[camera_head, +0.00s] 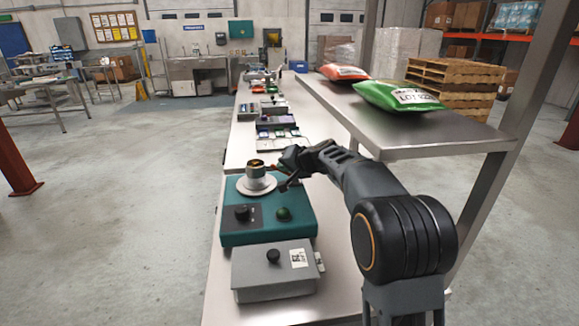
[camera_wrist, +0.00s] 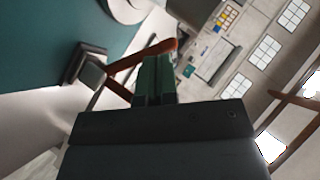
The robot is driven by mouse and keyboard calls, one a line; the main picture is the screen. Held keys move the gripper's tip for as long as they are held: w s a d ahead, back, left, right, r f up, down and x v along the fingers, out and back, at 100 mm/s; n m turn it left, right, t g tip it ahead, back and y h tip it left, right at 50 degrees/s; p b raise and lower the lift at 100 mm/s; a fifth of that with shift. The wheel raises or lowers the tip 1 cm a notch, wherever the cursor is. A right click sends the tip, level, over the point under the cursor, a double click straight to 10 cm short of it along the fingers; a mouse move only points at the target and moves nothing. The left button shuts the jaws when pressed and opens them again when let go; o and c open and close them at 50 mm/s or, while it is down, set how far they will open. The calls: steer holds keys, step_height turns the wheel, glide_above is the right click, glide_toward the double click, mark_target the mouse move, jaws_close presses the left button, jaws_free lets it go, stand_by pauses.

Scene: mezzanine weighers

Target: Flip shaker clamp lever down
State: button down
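The teal shaker (camera_head: 245,228) stands on the bench in the head view, with a white round platform and a metal cup (camera_head: 256,169) on top. Its teal side also fills the upper left of the wrist view (camera_wrist: 40,60). A dark clamp block (camera_wrist: 86,66) sits at that side, and the orange-brown clamp lever (camera_wrist: 150,57) reaches from it across to my fingertips. A bit of the lever (camera_head: 271,168) shows right of the cup. My gripper (camera_wrist: 158,62) has its fingers together right at the lever. Whether they touch it I cannot tell.
A grey box (camera_head: 265,279) with a black knob stands in front of the shaker. A steel shelf (camera_head: 440,133) bearing an orange bag (camera_head: 344,72) and a green bag (camera_head: 398,96) overhangs on the right. Other instruments (camera_head: 277,125) line the bench behind.

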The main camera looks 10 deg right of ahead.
steer(key=shift+a+f+n+g+h+p, duration=0.35)
steer(key=shift+a+n+h, duration=0.4)
steer(key=shift+h, duration=0.25)
steer(key=shift+a+f, duration=0.25)
steer(key=shift+f, duration=0.2)
steer(key=shift+a+f+n+h, duration=0.3)
steer(key=shift+f+h, duration=0.2)
steer(key=shift+h, duration=0.2)
steer(key=shift+f, duration=0.25)
steer(key=shift+f, duration=0.25)
steer(key=shift+s+r, duration=0.1)
steer(key=shift+s, duration=0.05)
steer(key=shift+s+r, duration=0.25)
steer(key=shift+r, duration=0.05)
steer(key=v, duration=0.5)
steer(key=shift+d+f, duration=0.2)
steer(key=s+d+b, duration=0.1)
steer(key=s, duration=0.2)
steer(key=s+d+b, duration=0.1)
steer(key=s+d, duration=0.1)
steer(key=s, duration=0.1)
steer(key=s+d, duration=0.1)
steer(key=s, duration=0.3)
steer(key=shift+s+d+b, duration=0.1)
steer(key=shift+d+b, duration=0.15)
steer(key=shift+b, duration=0.15)
